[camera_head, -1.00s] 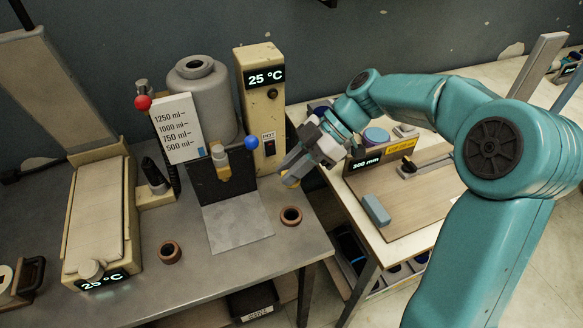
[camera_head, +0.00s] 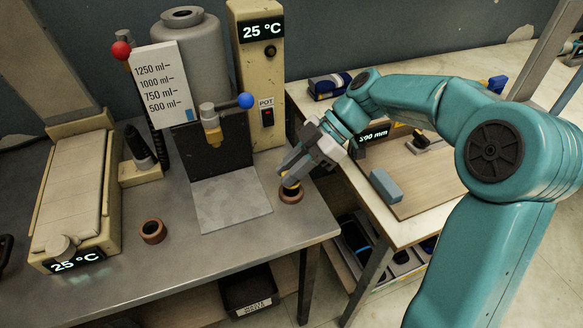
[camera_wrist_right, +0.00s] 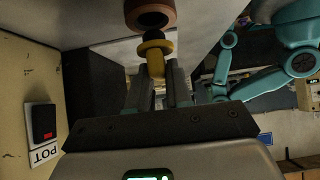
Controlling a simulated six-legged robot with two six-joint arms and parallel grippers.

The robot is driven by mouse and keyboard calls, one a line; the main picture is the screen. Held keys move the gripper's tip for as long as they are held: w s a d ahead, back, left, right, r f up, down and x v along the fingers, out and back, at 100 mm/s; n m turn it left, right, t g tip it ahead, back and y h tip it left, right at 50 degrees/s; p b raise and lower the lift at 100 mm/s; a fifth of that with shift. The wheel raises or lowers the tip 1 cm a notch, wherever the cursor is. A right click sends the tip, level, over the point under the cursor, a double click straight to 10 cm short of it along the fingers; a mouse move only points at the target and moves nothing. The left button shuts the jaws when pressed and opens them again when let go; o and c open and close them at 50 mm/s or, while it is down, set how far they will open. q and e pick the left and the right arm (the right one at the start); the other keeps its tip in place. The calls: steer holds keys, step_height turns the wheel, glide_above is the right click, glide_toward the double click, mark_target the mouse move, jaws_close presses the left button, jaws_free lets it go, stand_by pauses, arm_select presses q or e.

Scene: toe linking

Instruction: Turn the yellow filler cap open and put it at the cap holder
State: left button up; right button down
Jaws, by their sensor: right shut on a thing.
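My right gripper (camera_head: 291,177) is shut on the yellow filler cap (camera_wrist_right: 157,58). The cap is mostly hidden by the gripper in the head view, where a bit of yellow (camera_head: 290,183) shows at the fingertips. The cap is just at a brown ring-shaped holder (camera_head: 291,194) on the grey bench; the ring also shows in the wrist view (camera_wrist_right: 150,14). I cannot tell whether cap and ring touch. The grey tank (camera_head: 192,60) stands behind, with a dark open hole on top. My left gripper is not in view.
A second brown ring (camera_head: 152,231) sits at the bench front. A spout with a blue ball knob (camera_head: 245,101) and a post reading 25 °C (camera_head: 258,90) stand left of the gripper. A wooden table (camera_head: 420,190) with a grey-blue block (camera_head: 385,186) is at right.

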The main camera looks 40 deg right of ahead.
stand_by(0.6)
steer(key=shift+b, duration=0.3)
steer(key=shift+b, duration=0.3)
stand_by(0.4)
steer(key=shift+f, duration=0.15)
steer(key=shift+f+b, duration=1.25)
steer(key=shift+b, duration=0.15)
steer(key=c, duration=0.6)
jaws_free()
steer(key=shift+r, duration=0.1)
steer(key=shift+c, duration=0.2)
